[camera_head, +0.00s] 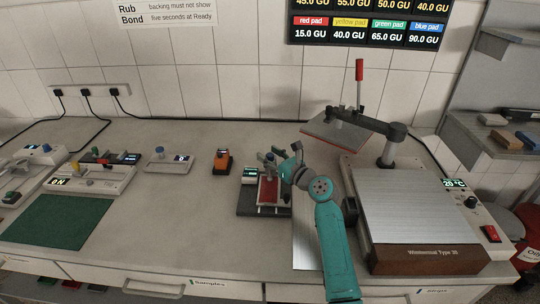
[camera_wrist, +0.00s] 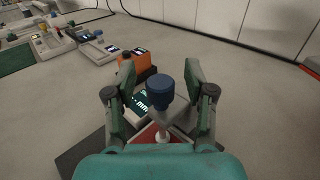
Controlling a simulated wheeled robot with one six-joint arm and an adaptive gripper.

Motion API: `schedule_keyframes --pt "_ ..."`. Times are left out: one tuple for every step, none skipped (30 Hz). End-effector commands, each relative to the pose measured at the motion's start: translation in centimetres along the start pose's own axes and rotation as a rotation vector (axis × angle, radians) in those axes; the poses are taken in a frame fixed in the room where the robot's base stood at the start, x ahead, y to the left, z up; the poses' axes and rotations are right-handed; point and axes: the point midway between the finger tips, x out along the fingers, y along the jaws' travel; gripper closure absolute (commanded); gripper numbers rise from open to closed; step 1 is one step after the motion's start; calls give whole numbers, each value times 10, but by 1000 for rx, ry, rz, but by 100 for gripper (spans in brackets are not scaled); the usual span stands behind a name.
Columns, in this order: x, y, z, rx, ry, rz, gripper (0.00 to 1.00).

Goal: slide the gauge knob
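The gauge (camera_head: 250,199) stands mid-bench on a dark base, with a lit green display and a red pad on it. In the wrist view, its blue round-topped knob (camera_wrist: 163,91) stands upright on a pale post, above the red pad (camera_wrist: 150,134). The lit display (camera_wrist: 139,106) shows left of the knob. My gripper (camera_wrist: 160,72) is open, with one finger on each side of the knob and a visible gap to both. In the head view, my gripper (camera_head: 271,158) is over the gauge and hides much of it, including the knob.
An orange device (camera_head: 222,160) stands just left of the gauge. A heat press (camera_head: 415,215) with a metal plate and a raised, red-handled arm is at right. Small instruments and a green mat (camera_head: 60,222) are at left. Bench space between mat and gauge is clear.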

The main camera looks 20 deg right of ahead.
Motion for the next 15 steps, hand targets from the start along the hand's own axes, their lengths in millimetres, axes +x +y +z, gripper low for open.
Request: schedule_keyframes --pt "0 0 0 0 0 0 46" --pt "0 0 0 0 0 0 46" --pt "0 0 0 0 0 0 46" --pt "-1 0 0 0 0 0 46" --pt "-2 0 0 0 0 0 46" --pt "-5 0 -1 1 1 -1 46" --pt "-8 0 -1 1 1 -1 46" --pt "-11 0 -1 1 1 -1 46" --pt "-16 0 -1 1 1 -1 46" --pt "-21 -1 -1 1 1 -1 46" --pt "-27 -1 -1 1 0 -2 46" --pt "-34 -1 -2 1 1 -3 46" --pt "-40 -1 -1 0 0 -2 46" --pt "-46 -1 -2 1 1 -2 46" --pt "-55 -1 -2 0 1 -3 46"
